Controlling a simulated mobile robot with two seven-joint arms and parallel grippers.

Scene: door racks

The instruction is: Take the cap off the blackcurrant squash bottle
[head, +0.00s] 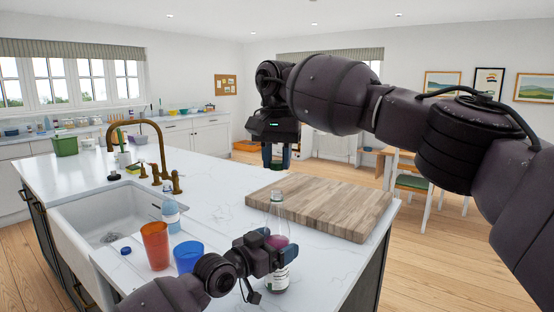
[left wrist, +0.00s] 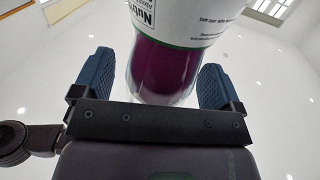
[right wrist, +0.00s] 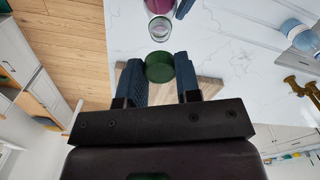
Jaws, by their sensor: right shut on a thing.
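The blackcurrant squash bottle (head: 277,222) stands upright on the island worktop, with purple liquid inside and a clear, uncapped neck. My left gripper (head: 279,246) is at its side with jaws open, one finger on either side of the bottle. The left wrist view shows the purple bottle (left wrist: 165,70) and its white label between the fingers. The green cap (right wrist: 160,67) is between the fingers of my right gripper (right wrist: 160,80), which is shut on it. In the head view my right gripper (head: 277,157) is above the bottle, well clear of the neck.
A wooden board (head: 330,205) lies just behind the bottle. An orange cup (head: 155,245), a blue cup (head: 188,257) and a light blue bottle (head: 170,213) stand to the left, beside the sink (head: 105,225). A small blue lid (head: 125,250) lies near the cups. A brass tap (head: 160,155) rises behind.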

